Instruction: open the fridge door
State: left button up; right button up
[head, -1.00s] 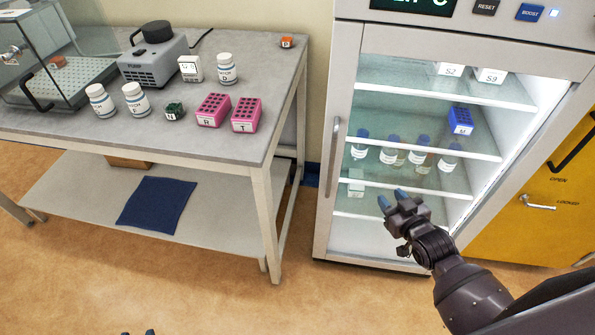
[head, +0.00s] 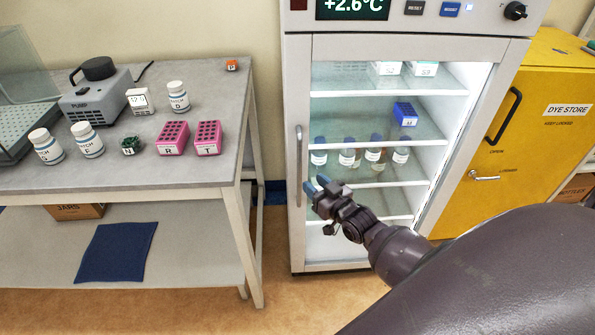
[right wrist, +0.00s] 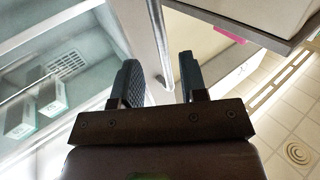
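The fridge (head: 410,32) stands right of centre in the head view, and its glass-fronted door (head: 335,265) looks shut. Its long upright metal handle (head: 299,165) is on the door's left side. My right gripper (head: 317,186) is open and empty in front of the lower left of the glass, a little right of the handle. In the right wrist view, my two fingers (right wrist: 162,80) are apart, and a pale metal bar (right wrist: 159,40), apparently the handle, runs between them. I cannot tell how far beyond the fingertips it is. My left gripper is out of view.
A grey bench (head: 120,180) with bottles, pink racks (head: 208,138) and a pump (head: 98,95) stands left of the fridge. A yellow dye store cabinet (head: 540,130) stands on the right. Floor shows between bench and fridge.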

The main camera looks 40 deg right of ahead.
jog(key=w, duration=0.7)
jog(key=shift+a+b, duration=0.15)
jog(key=shift+b, duration=0.2)
jog(key=shift+w, duration=0.1)
grip_shut()
